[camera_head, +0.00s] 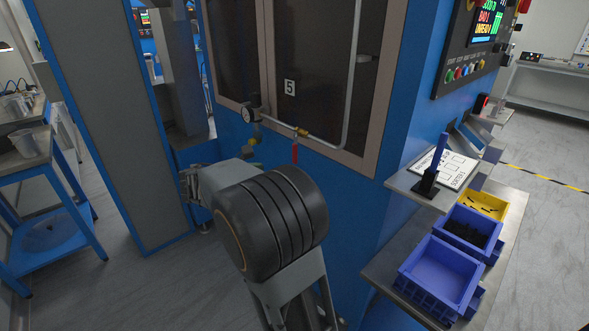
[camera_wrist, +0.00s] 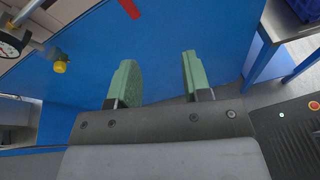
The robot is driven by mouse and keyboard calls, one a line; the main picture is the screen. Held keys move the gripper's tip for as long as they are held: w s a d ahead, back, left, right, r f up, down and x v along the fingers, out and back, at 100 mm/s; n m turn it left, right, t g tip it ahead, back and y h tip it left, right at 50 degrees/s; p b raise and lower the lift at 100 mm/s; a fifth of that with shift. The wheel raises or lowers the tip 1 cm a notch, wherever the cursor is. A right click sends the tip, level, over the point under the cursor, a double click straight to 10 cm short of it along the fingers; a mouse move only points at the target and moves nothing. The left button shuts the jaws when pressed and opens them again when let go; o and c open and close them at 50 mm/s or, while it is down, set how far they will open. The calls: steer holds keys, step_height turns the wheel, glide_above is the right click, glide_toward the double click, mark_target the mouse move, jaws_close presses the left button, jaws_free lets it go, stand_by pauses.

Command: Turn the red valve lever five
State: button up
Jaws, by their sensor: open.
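The red valve lever (camera_head: 295,152) hangs roughly straight down from a brass valve on the pipe across the blue machine front, below a plate marked 5 (camera_head: 289,87). In the wrist view the end of the red lever (camera_wrist: 130,8) shows at the top edge, beyond the fingertips and apart from them; the rest of it is out of frame. My gripper (camera_wrist: 157,68) is open, with two green-padded fingers and nothing between them. In the head view my gripper is to the left of the lever, and my dark arm joint is below and in front of it.
A round gauge (camera_head: 250,113) and a yellow fitting (camera_wrist: 60,65) sit left of the lever. A grey column (camera_head: 110,120) stands at the left. At the right a shelf holds blue bins (camera_head: 440,275) and a yellow bin (camera_head: 483,204). The floor at left front is clear.

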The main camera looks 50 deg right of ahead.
mark_target(294, 153)
steer(key=w+d+n+h+b, duration=0.1)
steer(key=d, duration=0.4)
steer(key=w+d+n+h, duration=0.1)
steer(key=d, duration=0.5)
steer(key=w+d+n+h+b, duration=0.1)
steer(key=d, duration=0.4)
steer(key=shift+d+f+b, duration=0.25)
steer(key=shift+b, duration=0.05)
jaws_close()
